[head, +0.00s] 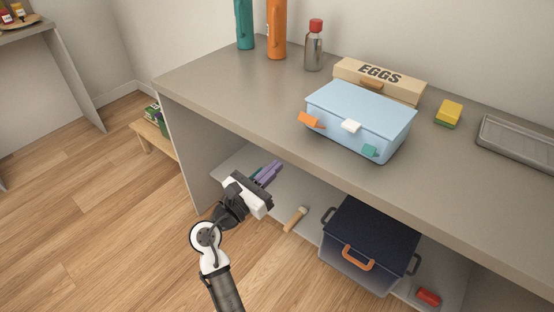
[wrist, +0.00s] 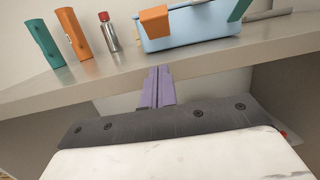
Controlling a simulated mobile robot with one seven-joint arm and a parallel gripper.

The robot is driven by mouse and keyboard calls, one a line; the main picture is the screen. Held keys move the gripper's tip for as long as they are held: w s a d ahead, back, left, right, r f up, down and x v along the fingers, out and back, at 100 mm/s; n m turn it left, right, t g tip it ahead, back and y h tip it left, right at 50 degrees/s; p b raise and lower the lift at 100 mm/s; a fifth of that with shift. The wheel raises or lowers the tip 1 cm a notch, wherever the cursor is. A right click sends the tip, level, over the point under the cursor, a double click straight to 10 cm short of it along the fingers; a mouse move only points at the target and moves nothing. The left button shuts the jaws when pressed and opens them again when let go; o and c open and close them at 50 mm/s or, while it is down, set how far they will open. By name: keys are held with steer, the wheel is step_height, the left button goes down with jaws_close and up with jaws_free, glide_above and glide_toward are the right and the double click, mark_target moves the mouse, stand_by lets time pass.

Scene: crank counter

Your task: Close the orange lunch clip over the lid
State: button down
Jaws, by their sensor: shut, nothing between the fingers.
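A light blue lunch box (head: 362,110) with its lid on stands on the counter; it also shows in the wrist view (wrist: 190,28). Its orange clip (head: 311,120) is at the front left corner and sticks outward from the box; in the wrist view the orange clip (wrist: 154,21) juts toward me. A white clip (head: 351,126) is at the front middle and a teal clip (head: 370,151) at the front right. My gripper (head: 272,168) is shut and empty, in front of and below the counter edge, left of the box and apart from the clip. Its purple fingers (wrist: 159,72) point toward the counter.
The grey counter (head: 215,92) has free room left of the box. An egg carton (head: 380,80) stands close behind it. Teal and orange bottles and a steel flask (head: 314,50) stand at the back. A sponge (head: 449,113) and tray (head: 520,140) are right. A dark bin (head: 365,235) is below.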

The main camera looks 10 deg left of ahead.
mark_target(293, 150)
steer(key=p+x, duration=0.1)
steer(key=x, duration=0.6)
steer(key=shift+w+d+r, duration=0.2)
steer(key=shift+w+d+r+p, duration=0.25)
steer(key=shift+w+r+p, duration=0.1)
steer(key=shift+r, duration=0.15)
steer(key=shift+w+d+r+p, duration=0.25)
steer(key=shift+w+r, duration=0.1)
steer(key=shift+r, duration=0.15)
steer(key=shift+w+d+r, duration=0.2)
steer(key=shift+w+r, duration=0.2)
steer(key=shift+r, duration=0.15)
steer(key=shift+w+r+p, duration=0.1)
steer(key=shift+p, duration=0.3)
